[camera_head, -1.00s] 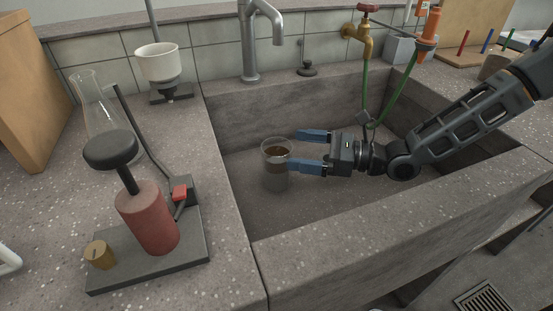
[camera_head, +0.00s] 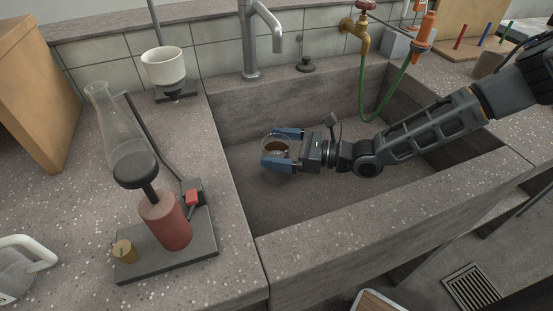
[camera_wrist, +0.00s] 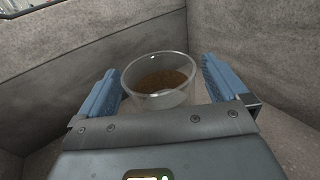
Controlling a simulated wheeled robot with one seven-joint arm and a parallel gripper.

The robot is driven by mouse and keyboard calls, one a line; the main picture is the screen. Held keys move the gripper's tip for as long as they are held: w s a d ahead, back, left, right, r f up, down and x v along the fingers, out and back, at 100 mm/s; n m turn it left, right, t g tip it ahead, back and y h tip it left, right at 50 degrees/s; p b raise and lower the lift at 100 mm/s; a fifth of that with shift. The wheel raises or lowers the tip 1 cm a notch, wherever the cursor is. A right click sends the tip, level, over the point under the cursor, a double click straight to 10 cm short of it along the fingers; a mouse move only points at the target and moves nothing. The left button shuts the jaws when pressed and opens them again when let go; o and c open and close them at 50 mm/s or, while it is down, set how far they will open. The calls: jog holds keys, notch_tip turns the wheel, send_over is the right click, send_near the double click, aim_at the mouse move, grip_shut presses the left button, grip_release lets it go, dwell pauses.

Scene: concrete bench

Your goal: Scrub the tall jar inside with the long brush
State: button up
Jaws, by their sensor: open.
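The tall jar (camera_head: 276,146) is a clear glass vessel with brown matter inside. It stands in the sink, seen from above, and it also shows in the wrist view (camera_wrist: 160,82). My gripper (camera_head: 279,147) has blue fingers, one on each side of the jar near its rim. The gripper is open, and in the wrist view a gap shows between the glass and the fingers. The lower part of the jar is hidden by my gripper. I cannot make out a long brush in either view.
The stone sink (camera_head: 330,225) has high walls around the jar. A grey faucet (camera_head: 250,45) stands behind it. A green hose (camera_head: 368,100) hangs at the right. A red cylinder on a stand (camera_head: 165,220), a glass flask (camera_head: 112,120) and a white cup (camera_head: 163,68) stand on the left counter.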

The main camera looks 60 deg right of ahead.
jog(key=shift+w+a, duration=0.1)
jog(key=shift+w, duration=0.15)
jog(key=shift+c, duration=0.2)
jog(key=c, duration=1.7)
jog(key=shift+r, duration=0.1)
grip_shut()
